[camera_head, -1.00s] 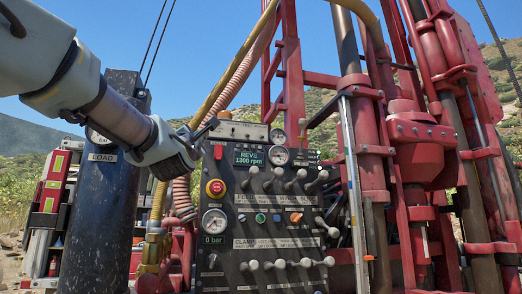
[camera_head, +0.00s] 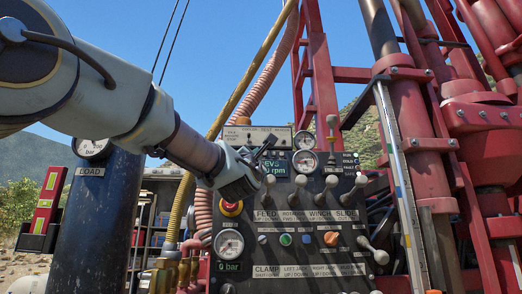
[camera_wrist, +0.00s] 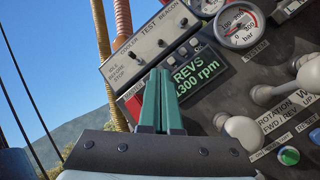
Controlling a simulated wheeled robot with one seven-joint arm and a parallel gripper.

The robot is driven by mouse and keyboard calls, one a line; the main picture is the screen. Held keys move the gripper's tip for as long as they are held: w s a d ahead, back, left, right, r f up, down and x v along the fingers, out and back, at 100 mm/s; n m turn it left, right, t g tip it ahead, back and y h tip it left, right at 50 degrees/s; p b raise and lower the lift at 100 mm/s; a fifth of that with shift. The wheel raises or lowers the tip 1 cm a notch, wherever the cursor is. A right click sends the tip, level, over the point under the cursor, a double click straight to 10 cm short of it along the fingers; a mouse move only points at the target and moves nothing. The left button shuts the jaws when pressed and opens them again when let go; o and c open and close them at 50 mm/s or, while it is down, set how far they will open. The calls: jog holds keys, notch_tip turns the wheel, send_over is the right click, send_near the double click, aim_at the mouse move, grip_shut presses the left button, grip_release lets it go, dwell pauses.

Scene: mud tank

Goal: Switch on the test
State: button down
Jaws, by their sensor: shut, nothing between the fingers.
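The narrow switch panel (camera_head: 240,133) lies along the top of the black console, with the word TEST on it. In the wrist view, the same panel (camera_wrist: 190,42) carries the labels COOLER, TEST and BEACON. The small test switch (camera_wrist: 161,42) sits below the TEST label; I cannot tell its position. My gripper (camera_head: 270,141) is shut and empty, in front of the console just below that panel. In the wrist view its fingertips (camera_wrist: 158,74) are close to the panel's lower edge, beside the revs display (camera_wrist: 198,72), and appear short of the switch.
A red emergency button (camera_head: 231,209) and a pressure gauge (camera_head: 229,243) are below my gripper. Several levers (camera_head: 299,182) project to its right, and another gauge (camera_head: 305,162) is nearby. Hoses (camera_head: 272,72) rise behind. The dark LOAD cylinder (camera_head: 95,215) stands left.

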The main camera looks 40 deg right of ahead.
jog(key=p+x, duration=0.6)
jog(key=x, duration=0.3)
jog(key=shift+r+b, duration=0.35)
jog(key=shift+b, duration=0.55)
jog(key=shift+s+a+r+b, duration=0.2)
jog(key=shift+r+b, duration=0.15)
jog(key=shift+s+r+n+g+y, duration=0.15)
jog(key=shift+r+n+g+y, duration=0.2)
jog(key=shift+y, duration=0.25)
jog(key=shift+s+a+r, duration=0.15)
jog(key=shift+r, duration=0.3)
jog(key=shift+a, duration=0.1)
